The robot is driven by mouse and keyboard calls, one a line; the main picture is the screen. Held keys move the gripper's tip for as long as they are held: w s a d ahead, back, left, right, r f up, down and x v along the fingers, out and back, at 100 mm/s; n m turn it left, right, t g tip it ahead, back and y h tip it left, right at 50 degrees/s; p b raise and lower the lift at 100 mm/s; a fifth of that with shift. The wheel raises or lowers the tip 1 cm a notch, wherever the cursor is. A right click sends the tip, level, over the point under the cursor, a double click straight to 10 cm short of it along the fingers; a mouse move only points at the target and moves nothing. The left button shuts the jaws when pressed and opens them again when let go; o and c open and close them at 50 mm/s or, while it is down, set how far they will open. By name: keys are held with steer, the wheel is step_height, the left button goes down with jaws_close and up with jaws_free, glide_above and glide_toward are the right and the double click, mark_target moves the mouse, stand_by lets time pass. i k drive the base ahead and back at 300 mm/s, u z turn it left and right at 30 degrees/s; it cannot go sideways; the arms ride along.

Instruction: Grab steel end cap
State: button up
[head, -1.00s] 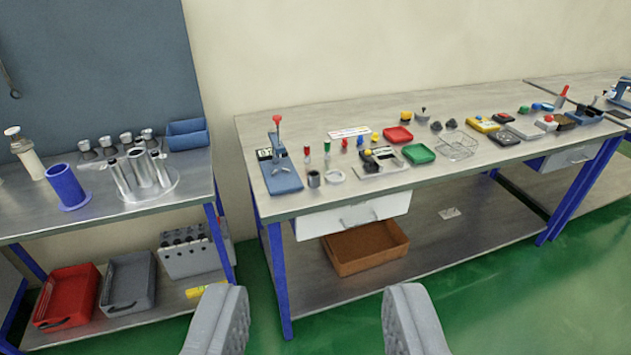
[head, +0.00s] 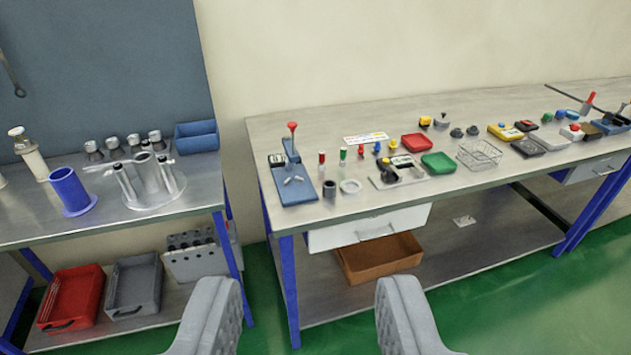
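My gripper (head: 308,288) shows as two grey ridged fingers at the bottom of the view, wide apart with nothing between them. It is in front of the benches and touches nothing. Several small steel, cap-like parts (head: 114,147) stand in a row at the back of the left bench. On the right bench, a small dark-grey cylinder (head: 329,189) and a pale ring (head: 350,186) sit near the front left corner. I cannot tell which of these is the steel end cap.
The left bench (head: 30,215) also holds a blue flanged tube (head: 72,190), a round plate with upright metal tubes (head: 148,180) and a blue bin (head: 196,137). The right bench (head: 520,100) carries a blue press (head: 295,183), red and green trays and a wire basket (head: 479,154).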

mark_target(329, 189)
steer(key=z, duration=0.1)
steer(key=i, duration=1.35)
steer(key=z, duration=0.5)
